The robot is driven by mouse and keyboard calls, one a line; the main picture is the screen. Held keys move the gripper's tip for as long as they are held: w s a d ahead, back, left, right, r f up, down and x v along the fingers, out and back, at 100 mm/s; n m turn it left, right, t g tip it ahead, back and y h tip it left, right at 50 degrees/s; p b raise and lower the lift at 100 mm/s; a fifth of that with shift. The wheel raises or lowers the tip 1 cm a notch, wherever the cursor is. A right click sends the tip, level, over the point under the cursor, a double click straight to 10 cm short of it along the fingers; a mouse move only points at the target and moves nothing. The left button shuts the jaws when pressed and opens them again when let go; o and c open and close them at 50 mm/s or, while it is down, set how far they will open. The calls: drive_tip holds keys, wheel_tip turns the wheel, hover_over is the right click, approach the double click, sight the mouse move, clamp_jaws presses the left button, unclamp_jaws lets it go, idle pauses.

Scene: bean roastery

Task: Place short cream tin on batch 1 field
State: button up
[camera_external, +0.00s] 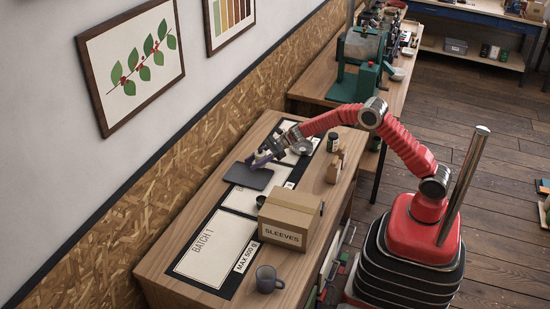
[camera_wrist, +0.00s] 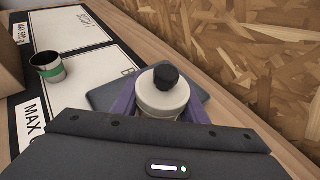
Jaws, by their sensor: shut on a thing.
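The short cream tin (camera_wrist: 160,98), with a black knob on its lid, sits between the purple fingers of my gripper (camera_wrist: 165,108) in the wrist view. My gripper (camera_external: 262,158) is shut on it, above the far part of a dark flat slab (camera_external: 249,177). I cannot make out the tin in the external view. The batch 1 field (camera_external: 212,248) is a pale, black-edged rectangle at the near left end of the table. It also shows at the top of the wrist view (camera_wrist: 75,32). It looks bare.
A cardboard box marked SLEEVES (camera_external: 285,232) stands at the batch 1 field's right. A green-banded cup (camera_wrist: 48,67) stands near the box. A grey mug (camera_external: 268,278) is at the near edge. A dark jar (camera_external: 333,143) and wooden piece (camera_external: 335,168) stand farther back.

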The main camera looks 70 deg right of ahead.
drive_tip(key=a+n+g+y, duration=0.1)
drive_tip(key=a, duration=0.6)
drive_tip(key=s+a+n+g+y, duration=0.1)
drive_tip(key=a+n+g, duration=0.1)
drive_tip(key=a, duration=0.6)
drive_tip(key=s+a+n+g, duration=0.1)
drive_tip(key=a+n+g, duration=0.1)
drive_tip(key=a, duration=0.6)
drive_tip(key=shift+s+r+y, duration=0.1)
drive_tip(key=shift+r+y, duration=0.15)
drive_tip(key=shift+y, duration=0.15)
drive_tip(key=s+a+g, duration=0.1)
drive_tip(key=a, duration=0.2)
drive_tip(key=s+a+n, duration=0.1)
drive_tip(key=a, duration=0.2)
drive_tip(key=s+a+n+g, duration=0.1)
drive_tip(key=a, duration=0.2)
drive_tip(key=shift+s+r+g+y, duration=0.2)
drive_tip(key=shift+r+g+y, duration=0.1)
drive_tip(key=shift+r, duration=0.05)
drive_tip(key=s+a+r+n+g, duration=0.4)
drive_tip(key=s+a, duration=0.2)
drive_tip(key=shift+s+a+r, duration=0.2)
drive_tip(key=shift+s+a, duration=0.2)
hover_over(241, 240)
drive_tip(key=shift+a+f, duration=0.1)
drive_tip(key=shift+f, duration=3.05)
drive_tip(key=shift+f, duration=1.85)
